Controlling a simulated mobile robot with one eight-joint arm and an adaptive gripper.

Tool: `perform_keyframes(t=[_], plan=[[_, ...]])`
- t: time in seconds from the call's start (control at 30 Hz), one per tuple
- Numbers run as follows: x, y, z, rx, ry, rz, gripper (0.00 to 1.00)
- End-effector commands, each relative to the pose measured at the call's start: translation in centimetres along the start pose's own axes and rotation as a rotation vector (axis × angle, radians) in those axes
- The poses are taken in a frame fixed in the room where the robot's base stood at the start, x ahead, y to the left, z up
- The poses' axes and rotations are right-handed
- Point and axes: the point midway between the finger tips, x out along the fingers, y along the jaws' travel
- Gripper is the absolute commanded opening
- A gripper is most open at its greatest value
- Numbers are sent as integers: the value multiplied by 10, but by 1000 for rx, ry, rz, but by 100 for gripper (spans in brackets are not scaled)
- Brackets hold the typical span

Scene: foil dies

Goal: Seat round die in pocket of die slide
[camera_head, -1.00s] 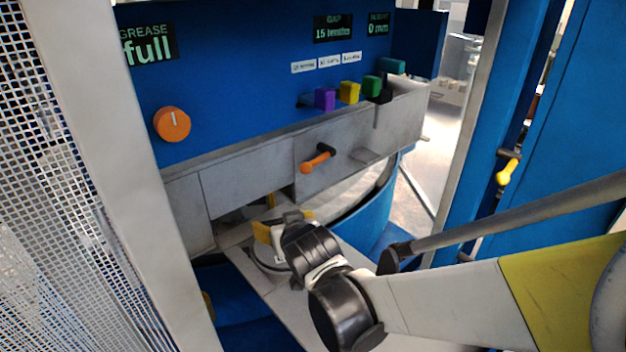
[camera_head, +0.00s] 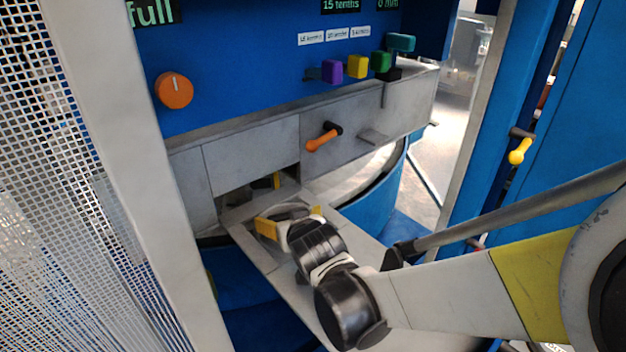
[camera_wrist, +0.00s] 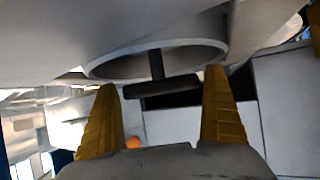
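In the head view my gripper (camera_head: 289,217) is low over the upper end of the grey die slide (camera_head: 262,255). Its yellow fingers stand apart. In the wrist view the fingers of my gripper (camera_wrist: 162,100) straddle a dark T-shaped handle (camera_wrist: 163,88). Its bar nearly spans the gap, and I see no clear contact. The stem runs into a grey round ring (camera_wrist: 105,70), wider than the fingertips. I cannot tell whether this ring is the round die or part of the slide. My gripper hides the pocket in the head view.
A machine opening (camera_head: 250,192) lies behind the slide. An orange-handled lever (camera_head: 322,140) and an orange dial (camera_head: 174,90) are on the machine. A mesh guard (camera_head: 50,160) stands at left, and a blue frame with a yellow handle (camera_head: 519,151) at right.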

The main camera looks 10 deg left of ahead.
Motion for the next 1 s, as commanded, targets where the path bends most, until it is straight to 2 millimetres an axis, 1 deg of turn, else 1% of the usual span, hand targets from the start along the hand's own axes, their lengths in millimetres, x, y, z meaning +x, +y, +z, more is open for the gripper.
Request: perform_keyframes(t=[0.17,0.27,0.37,0.5,0.6,0.7,0.83,1.0], plan=[[-1,0,-2,0,0,0,100],[-10,0,-3,-1,0,0,100],[-29,0,-4,-1,0,-1,100],[-62,0,-4,-1,0,-1,100],[-84,0,-4,0,0,-1,100],[-101,0,-4,-2,0,-1,100],[-115,0,-3,0,-1,-1,100],[-122,0,-2,0,0,0,100]])
